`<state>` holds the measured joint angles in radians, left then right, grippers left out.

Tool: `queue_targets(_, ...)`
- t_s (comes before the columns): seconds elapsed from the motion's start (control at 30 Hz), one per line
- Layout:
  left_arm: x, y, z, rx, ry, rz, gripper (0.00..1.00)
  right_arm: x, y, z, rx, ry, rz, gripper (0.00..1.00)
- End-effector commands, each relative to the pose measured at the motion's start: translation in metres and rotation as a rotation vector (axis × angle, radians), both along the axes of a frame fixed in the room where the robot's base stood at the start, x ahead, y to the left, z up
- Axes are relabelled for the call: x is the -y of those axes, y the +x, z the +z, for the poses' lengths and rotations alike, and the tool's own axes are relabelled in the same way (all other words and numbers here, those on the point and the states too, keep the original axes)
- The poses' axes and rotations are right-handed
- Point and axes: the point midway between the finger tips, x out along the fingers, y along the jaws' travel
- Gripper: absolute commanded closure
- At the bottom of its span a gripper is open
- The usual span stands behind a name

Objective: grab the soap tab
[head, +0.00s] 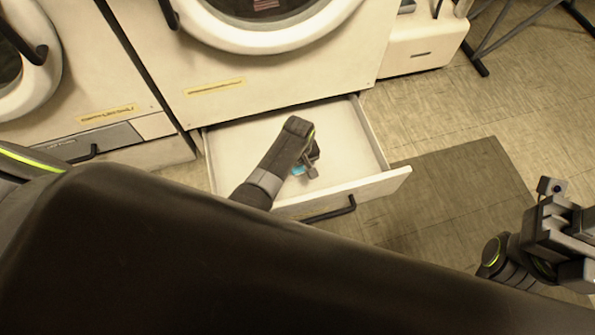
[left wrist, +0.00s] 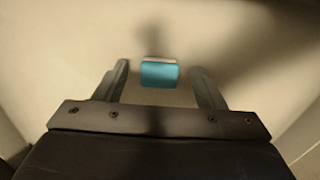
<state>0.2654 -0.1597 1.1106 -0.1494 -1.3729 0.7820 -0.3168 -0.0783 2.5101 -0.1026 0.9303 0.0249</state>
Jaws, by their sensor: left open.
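The soap tab (left wrist: 159,73) is a small teal block with a pale band along one edge. It lies on the floor of the open white drawer (head: 345,152). In the head view the soap tab (head: 298,170) is mostly hidden by my left arm. My left gripper (head: 310,165) reaches down into the drawer. In the left wrist view the left gripper (left wrist: 160,80) is open, with the soap tab between its fingers in the picture and apart from both. My right gripper (head: 560,225) is at the right edge of the head view, away from the drawer; its jaw state is unclear.
The drawer front with a black handle (head: 330,210) stands pulled out below a white washing machine (head: 250,75). A second machine (head: 70,75) is on the left. A dark mat (head: 450,190) lies on the floor to the right. Drawer walls surround my left gripper.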

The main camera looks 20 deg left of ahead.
Motion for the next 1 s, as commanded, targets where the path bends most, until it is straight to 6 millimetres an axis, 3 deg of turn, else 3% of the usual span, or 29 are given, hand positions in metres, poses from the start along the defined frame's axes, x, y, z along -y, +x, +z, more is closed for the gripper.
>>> queue_targets(0.07,-0.0001,0.0002,-0.0092,0.000,0.000,0.000,0.36,-0.0001,0.0007,-0.0053,0.014,0.014,-0.008,0.64)
queue_targets(0.33,0.0001,0.0001,-0.0084,0.001,-0.001,0.000,0.36,0.0000,0.0011,-0.0026,0.020,0.027,-0.013,0.64)
queue_targets(0.7,0.0002,-0.0001,-0.0084,0.001,-0.001,0.000,0.84,-0.0002,0.0011,-0.0036,0.014,0.019,-0.011,0.64)
queue_targets(1.0,0.0004,0.0000,-0.0033,0.001,-0.001,0.000,0.84,-0.0004,0.0011,0.0004,0.013,0.012,-0.007,0.64)
